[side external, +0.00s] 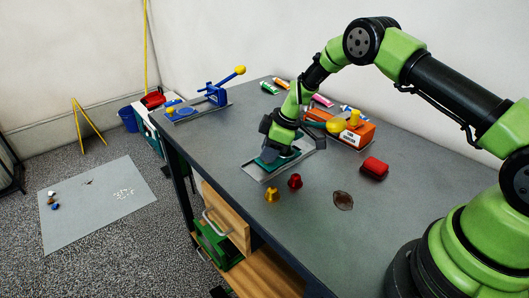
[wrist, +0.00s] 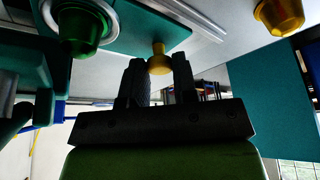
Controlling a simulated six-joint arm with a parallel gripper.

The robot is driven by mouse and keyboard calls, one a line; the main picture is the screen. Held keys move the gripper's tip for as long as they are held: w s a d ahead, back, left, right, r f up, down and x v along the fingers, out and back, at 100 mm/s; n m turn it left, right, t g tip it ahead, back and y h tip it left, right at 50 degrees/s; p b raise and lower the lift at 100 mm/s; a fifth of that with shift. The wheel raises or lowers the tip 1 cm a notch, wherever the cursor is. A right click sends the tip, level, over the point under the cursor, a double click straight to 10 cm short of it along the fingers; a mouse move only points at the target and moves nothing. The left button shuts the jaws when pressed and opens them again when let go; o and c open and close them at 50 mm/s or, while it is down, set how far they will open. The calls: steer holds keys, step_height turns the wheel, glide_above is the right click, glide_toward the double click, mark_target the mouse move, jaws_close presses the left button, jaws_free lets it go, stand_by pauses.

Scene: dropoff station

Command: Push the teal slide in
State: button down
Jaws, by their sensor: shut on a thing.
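The teal slide (side external: 272,163) lies on a grey base plate (side external: 256,174) on the table, mostly hidden under my gripper (side external: 270,150) in the side view. In the wrist view, the teal slide (wrist: 140,22) shows as a flat plate with a small yellow knob (wrist: 159,60). My gripper's two dark fingers (wrist: 157,78) stand either side of the knob and are shut on it. A green capsule (wrist: 80,32) sits in a pale ring at the left of the slide in the wrist view.
A yellow capsule (side external: 272,195) and a dark red capsule (side external: 295,181) stand in front of the base plate. An orange box (side external: 352,134) stands behind. A blue lever press (side external: 217,94) is at the far left.

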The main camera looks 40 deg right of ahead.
steer(key=c, duration=0.9)
jaws_free()
steer(key=shift+a, duration=0.15)
steer(key=shift+a, duration=0.3)
steer(key=a, duration=0.1)
steer(key=a+r, duration=0.1)
steer(key=a, duration=0.1)
steer(key=shift+s+a+r+m+t+h, duration=0.1)
steer(key=shift+s+r+m+t, duration=0.25)
steer(key=shift+s+r+m, duration=2)
steer(key=shift+s+a+r+t+h, duration=0.1)
steer(key=shift+s+r+t, duration=0.2)
steer(key=shift+s+r, duration=4.35)
steer(key=shift+s+r+m+t+h, duration=0.1)
steer(key=shift+s+r+m+t, duration=0.6)
steer(key=shift+r, duration=5.4)
